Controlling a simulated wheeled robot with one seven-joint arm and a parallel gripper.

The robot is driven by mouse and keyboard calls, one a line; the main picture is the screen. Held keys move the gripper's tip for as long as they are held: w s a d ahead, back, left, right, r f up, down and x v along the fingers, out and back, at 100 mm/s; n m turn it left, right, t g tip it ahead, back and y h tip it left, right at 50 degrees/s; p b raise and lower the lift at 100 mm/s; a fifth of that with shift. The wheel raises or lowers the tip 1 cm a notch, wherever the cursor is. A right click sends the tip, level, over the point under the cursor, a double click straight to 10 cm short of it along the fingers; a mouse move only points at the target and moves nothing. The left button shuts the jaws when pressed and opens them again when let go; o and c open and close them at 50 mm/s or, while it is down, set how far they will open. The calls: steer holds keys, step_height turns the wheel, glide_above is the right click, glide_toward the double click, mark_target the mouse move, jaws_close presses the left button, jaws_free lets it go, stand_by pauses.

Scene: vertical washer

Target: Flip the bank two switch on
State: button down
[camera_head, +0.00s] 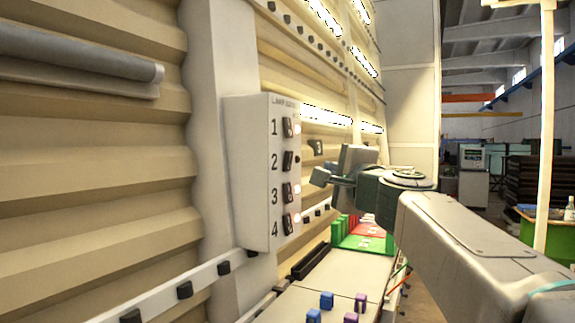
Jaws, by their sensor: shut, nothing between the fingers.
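A pale switch box (252,172) is fixed to a post left of centre, with rocker switches numbered 1 to 4 down its face. The bank two switch (287,160) is the second from the top, beside the number 2. The small lamp beside it looks dark, while those beside 1, 3 and 4 glow white. Its rocker seems to lean differently from the others. My gripper (319,178) is shut and empty, just right of the box, a little below the height of switch 2. It appears apart from the switches, though the depth gap is hard to judge.
Corrugated beige wall panels stand behind the box, with lit strips (327,116) at upper right. A rail with black knobs (185,290) runs below. Blue and purple blocks (326,301) and green and red trays (362,243) lie on a low surface. Open hall is at right.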

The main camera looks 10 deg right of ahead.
steer(key=p, duration=0.2)
glide_toward(288, 161)
steer(key=w+d+r, duration=0.2)
steer(key=w+d, duration=0.2)
steer(key=w, duration=0.1)
steer(key=w+a, duration=0.1)
steer(key=w+a+p, duration=0.1)
steer(key=a, duration=0.1)
steer(key=shift+w+a, duration=0.1)
steer(key=shift+a, duration=0.15)
